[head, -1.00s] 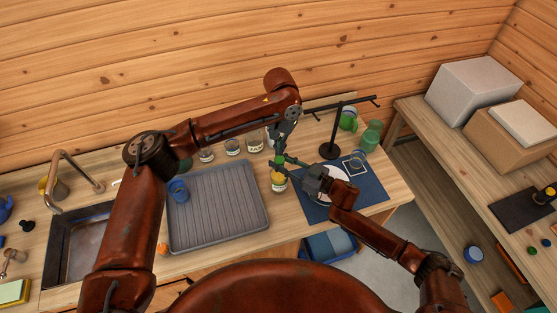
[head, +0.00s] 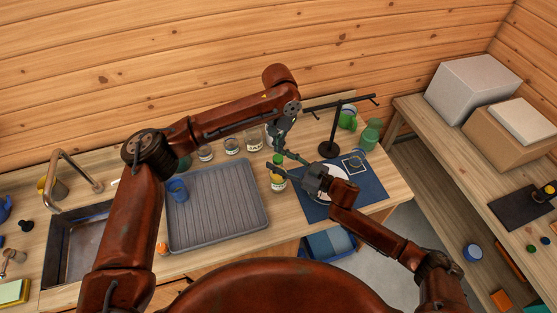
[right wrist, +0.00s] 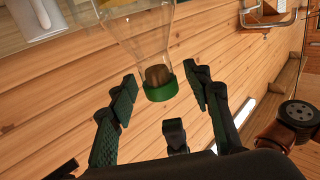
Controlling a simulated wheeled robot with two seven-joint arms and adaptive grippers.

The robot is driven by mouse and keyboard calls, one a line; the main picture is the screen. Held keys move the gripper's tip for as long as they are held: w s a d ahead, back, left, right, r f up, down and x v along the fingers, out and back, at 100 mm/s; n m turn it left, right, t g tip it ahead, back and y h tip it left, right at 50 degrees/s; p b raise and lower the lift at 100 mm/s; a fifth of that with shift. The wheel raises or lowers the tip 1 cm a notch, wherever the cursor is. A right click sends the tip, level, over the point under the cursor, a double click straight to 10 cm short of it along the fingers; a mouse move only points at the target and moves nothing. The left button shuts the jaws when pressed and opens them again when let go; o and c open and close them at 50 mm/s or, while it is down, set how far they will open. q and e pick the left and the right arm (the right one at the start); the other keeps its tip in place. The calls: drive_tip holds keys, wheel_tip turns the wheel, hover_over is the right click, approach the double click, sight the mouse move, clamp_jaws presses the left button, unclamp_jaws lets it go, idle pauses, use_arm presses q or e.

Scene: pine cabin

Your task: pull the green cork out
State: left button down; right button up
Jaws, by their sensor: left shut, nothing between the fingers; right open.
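A clear flask (head: 279,184) with yellow contents stands on the bench between the grey ridged mat and the blue mat. The green cork (head: 278,158) is at its top. In the right wrist view the cork (right wrist: 161,90) sits at the flask's mouth, its brown part showing through the clear glass (right wrist: 140,40). My right gripper (head: 278,161) is open, with its fingers to either side of the cork and apart from it; the fingers also show in the right wrist view (right wrist: 160,94). My left gripper (head: 276,146) is shut and empty, just behind the cork, its tips partly hidden.
Several jars (head: 232,146) stand along the back. A dark stand (head: 329,148) with a long crossbar and green glassware (head: 370,135) are behind the blue mat (head: 373,192). The ridged mat (head: 235,205) holds a blue cup (head: 178,190). A sink (head: 75,250) is at left.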

drive_tip(key=v, duration=1.2)
drive_tip(key=shift+f, duration=0.1)
